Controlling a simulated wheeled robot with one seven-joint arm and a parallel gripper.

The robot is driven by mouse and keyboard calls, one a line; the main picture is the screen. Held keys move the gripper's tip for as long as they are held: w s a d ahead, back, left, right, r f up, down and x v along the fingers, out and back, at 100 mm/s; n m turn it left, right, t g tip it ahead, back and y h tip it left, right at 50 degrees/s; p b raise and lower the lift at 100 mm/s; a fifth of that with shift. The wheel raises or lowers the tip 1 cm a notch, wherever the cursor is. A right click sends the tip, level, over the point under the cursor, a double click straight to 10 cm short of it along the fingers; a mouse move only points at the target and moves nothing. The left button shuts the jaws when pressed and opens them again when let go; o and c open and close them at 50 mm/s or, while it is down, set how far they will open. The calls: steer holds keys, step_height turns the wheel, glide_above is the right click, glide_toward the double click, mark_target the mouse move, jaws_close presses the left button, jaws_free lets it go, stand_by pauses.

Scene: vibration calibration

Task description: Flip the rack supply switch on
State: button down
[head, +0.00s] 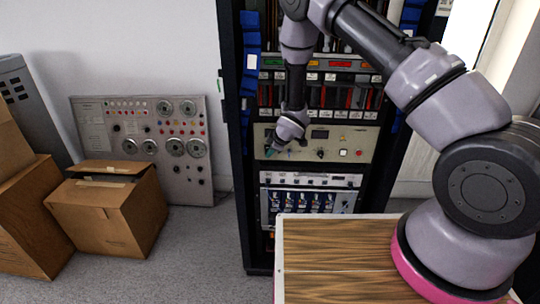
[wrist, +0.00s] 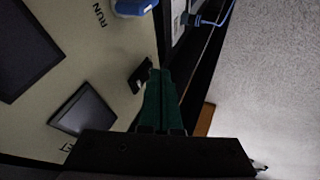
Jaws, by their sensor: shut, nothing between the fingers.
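The rack (head: 232,130) stands upright in the middle of the head view, with a beige control panel (head: 368,142) at mid height. My gripper (head: 272,151) is at the left end of that panel and hides part of it. In the wrist view the green fingers (wrist: 159,78) are together with nothing between them. Their tips are close beside a small black switch-like part (wrist: 139,75) on the beige panel; I cannot tell whether they touch it. I cannot tell which part is the rack supply switch, or its position.
A wood-topped table (head: 340,262) stands in front of the rack at lower right. Cardboard boxes (head: 110,215) lie on the floor at left, before a grey instrument panel (head: 190,185) against the wall. In the wrist view, a "RUN" label and a blue part (wrist: 132,7) are near the top.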

stand_by(0.3)
steer(key=shift+w+f, duration=0.1)
steer(key=shift+w, duration=0.1)
steer(key=shift+w+r, duration=0.1)
steer(key=shift+r, duration=0.75)
